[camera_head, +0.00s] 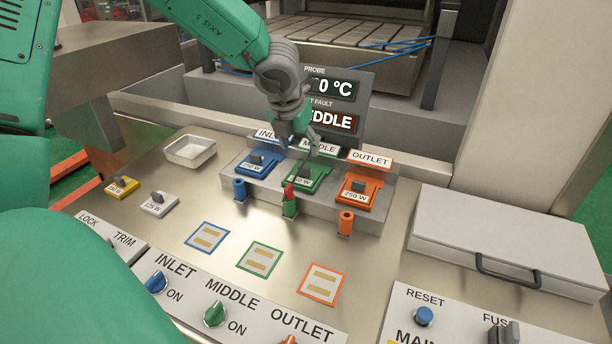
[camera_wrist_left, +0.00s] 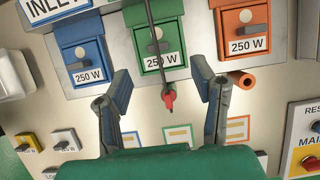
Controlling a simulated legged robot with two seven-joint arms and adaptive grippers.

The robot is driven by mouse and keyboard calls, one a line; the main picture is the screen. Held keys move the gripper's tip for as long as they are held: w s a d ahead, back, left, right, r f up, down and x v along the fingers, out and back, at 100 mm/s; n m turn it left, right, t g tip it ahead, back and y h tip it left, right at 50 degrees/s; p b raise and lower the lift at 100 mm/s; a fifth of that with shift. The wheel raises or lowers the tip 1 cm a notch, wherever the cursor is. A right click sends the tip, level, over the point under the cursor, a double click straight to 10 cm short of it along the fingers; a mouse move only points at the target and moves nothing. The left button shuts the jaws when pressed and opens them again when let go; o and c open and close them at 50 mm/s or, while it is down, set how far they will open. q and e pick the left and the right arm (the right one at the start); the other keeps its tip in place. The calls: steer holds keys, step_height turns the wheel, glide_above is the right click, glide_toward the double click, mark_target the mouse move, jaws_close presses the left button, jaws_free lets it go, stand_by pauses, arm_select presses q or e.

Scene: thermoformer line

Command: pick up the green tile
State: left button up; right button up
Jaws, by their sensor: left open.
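The green tile (camera_head: 309,180), marked 250 W with a dark grip on top, sits in the middle slot of the grey block under the MIDDLE sign. It also shows in the wrist view (camera_wrist_left: 155,62), beyond my fingers. My left gripper (camera_head: 302,138) is open and above the back of the green tile, partly covering the MIDDLE sign. In the wrist view its two fingers (camera_wrist_left: 162,88) stand wide apart with no tile between them. A dark lead with a red tip (camera_wrist_left: 168,101) crosses the green tile's front in that view. My right gripper is not in view.
A blue tile (camera_head: 257,163) and an orange tile (camera_head: 356,193) flank the green one. A red-topped green post (camera_head: 290,207) stands before it. A grey dish (camera_head: 190,151), yellow tile (camera_head: 121,187) and white tile (camera_head: 158,205) lie left. A lidded box (camera_head: 510,240) stands right.

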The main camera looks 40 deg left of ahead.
mark_target(304, 167)
arm_select(q)
steer(key=x, duration=0.4)
steer(key=shift+w+d+f, duration=0.15)
steer(key=shift+w+d, duration=0.05)
steer(key=shift+w, duration=0.05)
steer(key=f, duration=0.1)
steer(key=w+a+f, duration=0.1)
steer(key=f, duration=0.3)
steer(key=shift+w+a, duration=0.2)
steer(key=shift+a, duration=0.2)
steer(key=shift+s+d+r, duration=0.1)
steer(key=shift+d, duration=0.1)
jaws_close()
